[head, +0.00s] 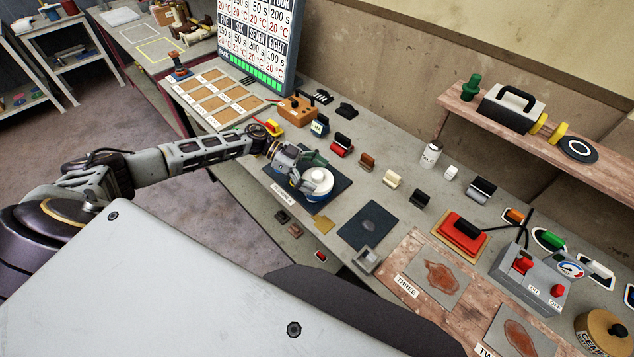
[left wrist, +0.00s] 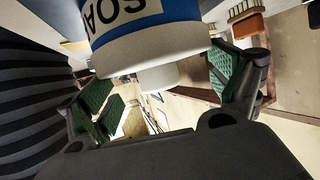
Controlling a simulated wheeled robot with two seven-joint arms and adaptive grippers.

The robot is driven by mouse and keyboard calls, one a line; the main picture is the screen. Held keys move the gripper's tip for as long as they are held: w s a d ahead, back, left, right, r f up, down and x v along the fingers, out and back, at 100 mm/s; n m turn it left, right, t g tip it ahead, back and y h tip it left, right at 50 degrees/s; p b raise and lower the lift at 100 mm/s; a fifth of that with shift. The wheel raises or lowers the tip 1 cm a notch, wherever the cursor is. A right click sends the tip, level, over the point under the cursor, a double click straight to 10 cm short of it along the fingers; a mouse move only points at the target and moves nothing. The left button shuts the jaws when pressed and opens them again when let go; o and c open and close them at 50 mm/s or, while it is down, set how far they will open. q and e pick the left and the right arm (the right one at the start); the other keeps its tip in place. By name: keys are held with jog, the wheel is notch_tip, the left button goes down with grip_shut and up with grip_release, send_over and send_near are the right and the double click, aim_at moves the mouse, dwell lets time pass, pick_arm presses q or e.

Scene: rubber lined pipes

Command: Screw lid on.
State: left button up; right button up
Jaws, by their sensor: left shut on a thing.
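My left gripper (head: 306,174) is shut on a white lid (head: 319,178) with a small knob, and its fingers lie at either side of it. In the left wrist view the lid (left wrist: 150,56) sits large between the green-padded fingers, with the knob (left wrist: 158,78) pointing toward the palm. The lid is at the top of a white jar with a blue band (head: 318,196), which stands on a dark mat (head: 340,193). The jar's blue label (left wrist: 125,14) with large letters shows at the wrist view's top edge. I cannot tell how tightly lid and jar meet. My right gripper is not in view.
A white bottle (head: 431,154) and a small white cap (head: 451,172) stand farther back. Several small coloured blocks line the bench behind the jar. A second dark mat (head: 373,226) lies to the right with bare room on it. A grey switch box (head: 530,275) stands farther right.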

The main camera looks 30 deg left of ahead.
pick_arm(q)
jog(key=shift+f+m+g+b, duration=0.1)
jog(key=shift+m+g+b, duration=0.75)
jog(key=shift+b, duration=0.25)
jog(key=shift+m+g+b, duration=0.65)
jog(key=shift+g+b, duration=0.2)
jog(key=shift+b, duration=0.25)
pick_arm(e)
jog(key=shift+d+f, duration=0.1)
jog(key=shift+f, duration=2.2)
pick_arm(q)
jog(key=shift+g+b, duration=0.3)
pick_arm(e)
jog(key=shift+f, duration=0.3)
pick_arm(q)
jog(key=shift+m, duration=0.3)
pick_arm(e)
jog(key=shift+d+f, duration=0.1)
pick_arm(q)
jog(key=shift+m+g+y+b, duration=0.3)
jog(key=shift+g+b, duration=0.2)
jog(key=shift+b, duration=0.1)
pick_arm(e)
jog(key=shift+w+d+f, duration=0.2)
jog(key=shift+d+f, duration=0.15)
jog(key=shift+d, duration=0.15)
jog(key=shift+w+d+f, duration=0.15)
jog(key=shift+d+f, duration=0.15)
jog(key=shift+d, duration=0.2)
